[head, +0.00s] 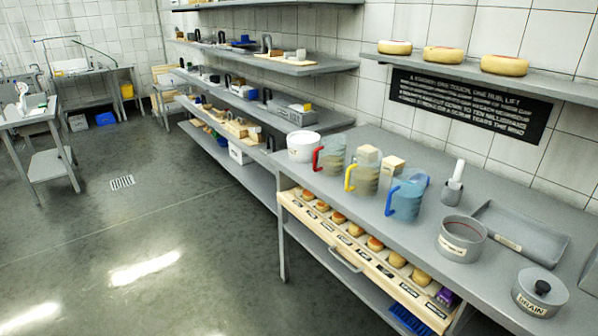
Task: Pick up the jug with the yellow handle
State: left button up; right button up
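The jug with the yellow handle (366,171) stands upright on the grey counter in the head view. It is see-through, and its yellow handle faces left. It stands between a jug with a red handle (333,156) on its left and a blue-tinted jug with a blue handle (408,194) on its right. A pale block shows at its top; I cannot tell whether it is inside or behind. Neither of my grippers is in view.
The counter (421,158) also holds a white tub (302,146), a pale block (391,168), a grey pot (461,239), a tray (519,232) and a lidded pot (540,293). A drawer of small cheeses (352,248) is below. Open floor (170,230) lies left.

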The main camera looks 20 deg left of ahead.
aim_at(365, 168)
jog(key=u, duration=0.2)
jog(key=z, duration=1.4)
jog(key=u, duration=1.4)
jog(key=z, duration=0.35)
jog(key=i+j+z, duration=0.1)
jog(key=j+z, duration=0.3)
jog(key=j, duration=0.2)
jog(key=j+z, duration=0.35)
jog(key=j, duration=1)
jog(key=j+z, duration=0.15)
jog(key=j, duration=0.55)
jog(key=k+j, duration=0.1)
jog(key=j, duration=0.65)
jog(key=k+j+z, duration=0.15)
jog(key=j, duration=0.6)
jog(key=i, duration=0.05)
